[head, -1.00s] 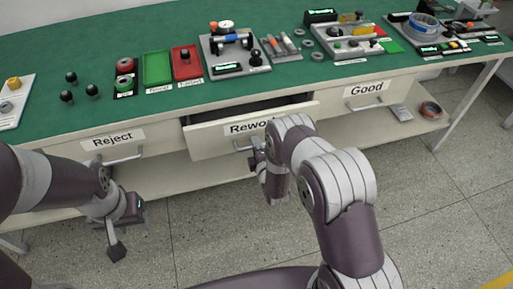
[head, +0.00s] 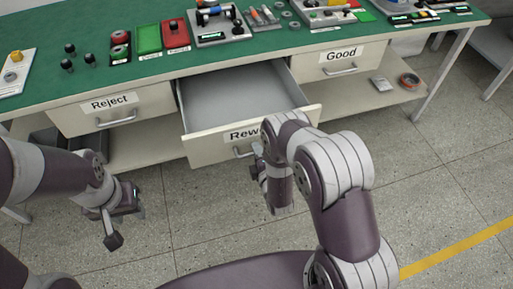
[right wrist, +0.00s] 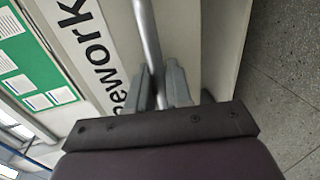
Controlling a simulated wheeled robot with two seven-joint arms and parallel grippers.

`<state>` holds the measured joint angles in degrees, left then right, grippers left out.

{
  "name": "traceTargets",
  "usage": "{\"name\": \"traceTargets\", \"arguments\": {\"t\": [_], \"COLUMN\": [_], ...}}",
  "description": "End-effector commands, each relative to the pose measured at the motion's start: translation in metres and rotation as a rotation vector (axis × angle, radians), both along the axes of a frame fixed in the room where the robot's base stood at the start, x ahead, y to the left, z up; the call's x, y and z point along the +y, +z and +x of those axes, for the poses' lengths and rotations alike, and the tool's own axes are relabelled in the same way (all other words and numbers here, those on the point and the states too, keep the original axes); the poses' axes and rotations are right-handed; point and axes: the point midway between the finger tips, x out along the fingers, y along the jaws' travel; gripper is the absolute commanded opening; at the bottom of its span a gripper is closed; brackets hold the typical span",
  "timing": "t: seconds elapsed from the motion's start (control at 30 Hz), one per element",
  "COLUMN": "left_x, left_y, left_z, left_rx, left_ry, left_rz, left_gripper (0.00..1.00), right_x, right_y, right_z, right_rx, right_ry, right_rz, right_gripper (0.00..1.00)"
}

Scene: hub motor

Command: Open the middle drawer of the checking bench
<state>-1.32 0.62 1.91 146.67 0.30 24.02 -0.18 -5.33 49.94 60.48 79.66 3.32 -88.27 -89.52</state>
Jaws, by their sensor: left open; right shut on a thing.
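The middle drawer, labelled "Rework" (head: 204,145), is pulled well out of the checking bench (head: 150,75), and its pale inside is bare where I can see it. My right gripper (head: 257,160) is at the drawer's front, shut on the bar handle. In the right wrist view the handle (right wrist: 147,40) passes between the two fingers (right wrist: 162,88), beside the "Rework" label. My right arm hides the right part of the label in the head view. My left gripper (head: 125,222) hangs open and empty in front of the bench, low on the left.
The "Reject" drawer (head: 150,103) on the left and the "Good" drawer (head: 310,66) on the right are shut. Trays, knobs and fixtures stand on the green top. A tape roll (head: 409,81) lies on the lower shelf. The floor in front is clear.

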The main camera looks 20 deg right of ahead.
Motion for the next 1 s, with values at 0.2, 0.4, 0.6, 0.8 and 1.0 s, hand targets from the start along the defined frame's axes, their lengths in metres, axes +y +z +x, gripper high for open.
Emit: {"name": "traceTargets", "arguments": {"t": [0.2,0.4,0.6,0.8,1.0], "left_x": [0.0,0.0,0.0,0.0,0.0], "left_y": [0.0,0.0,0.0,0.003,0.009], "left_z": [0.0,0.0,0.0,0.0,0.0], "left_rx": [0.0,0.0,0.0,0.0,0.0], "left_ry": [0.0,0.0,0.0,0.0,0.0], "left_rz": [0.0,0.0,0.0,0.0,0.0], "left_gripper": [0.43,0.43,0.43,0.43,0.43], "right_x": [0.0,0.0,0.0,0.0,-0.002], "right_y": [0.0,0.0,0.0,0.004,0.016], "right_z": [-0.001,0.0,0.0,-0.019,-0.073], "right_rx": [0.0,0.0,0.0,0.004,0.004], "right_ry": [0.002,0.001,0.001,0.001,0.001], "right_rz": [0.0,0.0,0.0,-0.001,-0.001], "right_gripper": [0.0,0.35,0.35,0.35,0.35]}}
